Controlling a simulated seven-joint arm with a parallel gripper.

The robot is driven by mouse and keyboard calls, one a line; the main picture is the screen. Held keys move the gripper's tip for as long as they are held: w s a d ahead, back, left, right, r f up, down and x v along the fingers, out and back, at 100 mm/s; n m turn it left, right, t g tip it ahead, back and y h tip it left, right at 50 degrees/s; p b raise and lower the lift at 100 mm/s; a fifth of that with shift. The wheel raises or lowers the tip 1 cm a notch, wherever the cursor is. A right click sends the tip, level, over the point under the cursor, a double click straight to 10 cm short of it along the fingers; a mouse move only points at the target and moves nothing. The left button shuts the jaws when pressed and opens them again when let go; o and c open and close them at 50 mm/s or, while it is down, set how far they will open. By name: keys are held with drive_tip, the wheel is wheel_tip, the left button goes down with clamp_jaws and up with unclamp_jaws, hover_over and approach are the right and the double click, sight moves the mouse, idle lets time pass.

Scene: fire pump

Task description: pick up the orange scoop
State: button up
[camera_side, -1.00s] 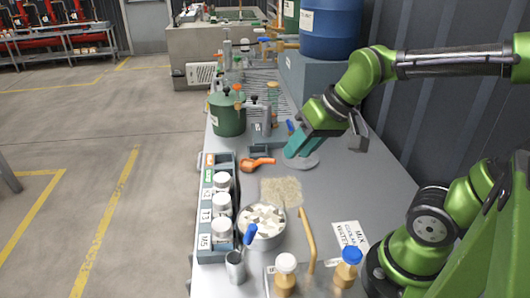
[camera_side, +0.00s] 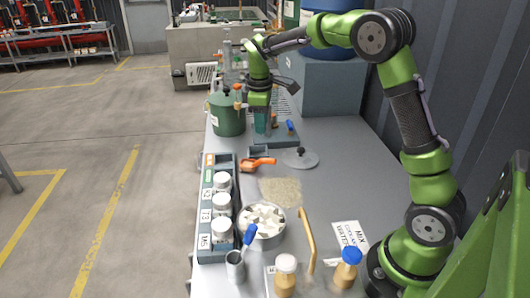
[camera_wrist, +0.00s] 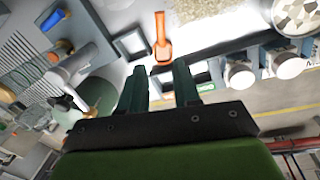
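The orange scoop (camera_side: 258,164) lies on the grey bench, just right of the far end of the labelled rack, with its handle pointing right in the side view. In the wrist view the scoop (camera_wrist: 161,40) lies beyond the fingertips, near the top middle. My gripper (camera_wrist: 160,75) has its two teal fingers apart with nothing between them. In the side view my gripper (camera_side: 261,122) points down above the far part of the bench, behind the scoop and apart from it. The fingers are partly hard to make out there.
A rack (camera_side: 207,241) with white-lidded jars stands left of the scoop. A small square tray (camera_side: 258,152) is just behind it, and a round lid (camera_side: 300,159) lies right. A green pot (camera_side: 226,116) stands beside my gripper. A bowl of white chunks (camera_side: 262,239) is nearer.

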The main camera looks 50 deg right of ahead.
approach(261, 161)
drive_tip(key=f, duration=0.2)
drive_tip(key=d+f, duration=0.1)
drive_tip(key=f, duration=0.2)
drive_tip(key=shift+w+d+f, duration=0.15)
drive_tip(key=shift+w+d, duration=0.05)
drive_tip(key=shift+w+d+f, duration=0.1)
drive_tip(key=shift+w+f, duration=0.05)
drive_tip(key=shift+f, duration=1.2)
drive_tip(key=shift+w+d+f, duration=0.1)
drive_tip(key=shift+w+f, duration=0.1)
drive_tip(key=shift+f, duration=1.1)
drive_tip(key=shift+c, duration=0.5)
clamp_jaws()
